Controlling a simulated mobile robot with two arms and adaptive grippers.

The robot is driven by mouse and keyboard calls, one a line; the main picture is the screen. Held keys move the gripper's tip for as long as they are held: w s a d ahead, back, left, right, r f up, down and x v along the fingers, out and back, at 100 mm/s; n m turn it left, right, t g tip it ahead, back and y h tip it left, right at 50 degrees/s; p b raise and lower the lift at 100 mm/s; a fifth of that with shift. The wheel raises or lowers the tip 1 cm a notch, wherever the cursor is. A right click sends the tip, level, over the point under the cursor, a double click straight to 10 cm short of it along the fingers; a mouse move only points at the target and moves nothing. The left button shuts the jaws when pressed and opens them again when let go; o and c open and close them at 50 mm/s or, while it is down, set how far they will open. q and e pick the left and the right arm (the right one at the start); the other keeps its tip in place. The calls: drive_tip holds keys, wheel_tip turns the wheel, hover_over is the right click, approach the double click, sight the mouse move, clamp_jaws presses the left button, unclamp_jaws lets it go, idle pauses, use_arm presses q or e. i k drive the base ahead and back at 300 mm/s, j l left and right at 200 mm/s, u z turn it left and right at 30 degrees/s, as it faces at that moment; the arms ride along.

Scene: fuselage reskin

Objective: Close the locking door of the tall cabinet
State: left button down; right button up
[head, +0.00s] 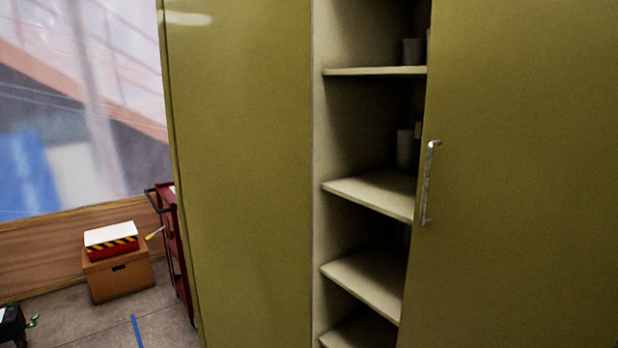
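The tall cabinet is olive-yellow, with pale inner shelves (370,193) showing through a gap in the middle of the head view. A door (530,200) on the right stands partly open in front of the shelves. It carries a vertical metal handle (428,183) near its left edge. A flat olive panel (245,180) of the cabinet fills the left of the gap; I cannot tell whether it is a side wall or another door. Neither of my grippers is in view, and nothing of mine touches the handle.
Pale cups or jars (404,148) stand on the shelves. Left of the cabinet are a dark red cart (172,235) and a cardboard box (119,276) with a striped red case (111,247) on top. Some grey floor (90,325) shows bare at lower left.

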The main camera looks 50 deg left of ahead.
sight(237, 75)
drive_tip(key=k+j+z, duration=0.2)
drive_tip(key=j, duration=1.8)
drive_tip(key=i, duration=0.1)
